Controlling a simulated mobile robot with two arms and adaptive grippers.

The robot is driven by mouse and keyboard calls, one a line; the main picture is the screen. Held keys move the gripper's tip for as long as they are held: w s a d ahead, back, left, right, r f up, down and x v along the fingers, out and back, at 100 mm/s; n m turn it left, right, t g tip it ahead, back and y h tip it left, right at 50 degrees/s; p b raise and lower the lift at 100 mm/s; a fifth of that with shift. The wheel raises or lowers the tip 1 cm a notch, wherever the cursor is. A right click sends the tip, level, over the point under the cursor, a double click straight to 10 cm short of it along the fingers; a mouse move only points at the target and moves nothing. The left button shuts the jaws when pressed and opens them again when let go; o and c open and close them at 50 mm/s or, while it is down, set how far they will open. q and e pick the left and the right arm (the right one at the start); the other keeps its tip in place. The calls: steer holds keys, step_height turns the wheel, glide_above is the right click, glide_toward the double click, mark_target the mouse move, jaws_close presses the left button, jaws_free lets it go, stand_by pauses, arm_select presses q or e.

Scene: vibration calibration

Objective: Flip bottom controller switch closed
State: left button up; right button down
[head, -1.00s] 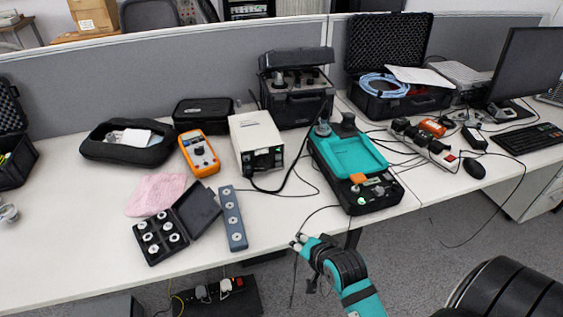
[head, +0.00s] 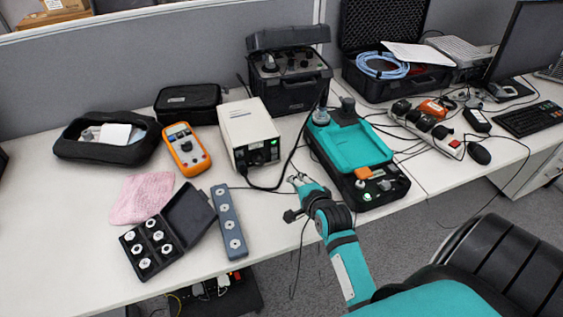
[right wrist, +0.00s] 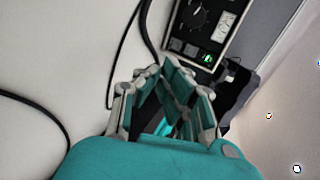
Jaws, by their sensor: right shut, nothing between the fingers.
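The white controller box (head: 246,122) stands on the desk with its dark front panel facing me. In the right wrist view the panel (right wrist: 188,35) shows a round knob (right wrist: 196,17), a meter (right wrist: 223,24), and a green-lit switch (right wrist: 208,57) near its lower edge. I cannot tell the switch's position. My right gripper (head: 298,180) is shut and empty, in front of and to the right of the box, apart from it. Its fingers also show in the wrist view (right wrist: 163,75), below the panel. My left gripper is out of view.
A black cable (head: 284,174) curves from the box's front close by my right gripper. The teal calibrator (head: 350,150) stands to the right. A grey-blue strip (head: 229,222) and an open case of metal pieces (head: 187,216) lie to the left.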

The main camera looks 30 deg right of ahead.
mark_target(277, 157)
steer(key=x, duration=0.6)
steer(key=shift+r, duration=0.1)
steer(key=w, duration=0.3)
steer(key=w+d, duration=0.1)
steer(key=w, duration=0.1)
steer(key=shift+d+f, duration=0.1)
steer(key=shift+f, duration=0.2)
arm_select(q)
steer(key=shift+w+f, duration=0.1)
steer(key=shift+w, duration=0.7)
arm_select(e)
steer(key=shift+w+d, duration=0.1)
steer(key=shift+w, duration=0.3)
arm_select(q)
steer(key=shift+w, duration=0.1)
arm_select(e)
steer(key=shift+r, duration=0.2)
steer(key=g+p, duration=0.1)
steer(key=p, duration=0.2)
steer(key=shift+w+d+r, duration=0.1)
steer(key=shift+w, duration=0.25)
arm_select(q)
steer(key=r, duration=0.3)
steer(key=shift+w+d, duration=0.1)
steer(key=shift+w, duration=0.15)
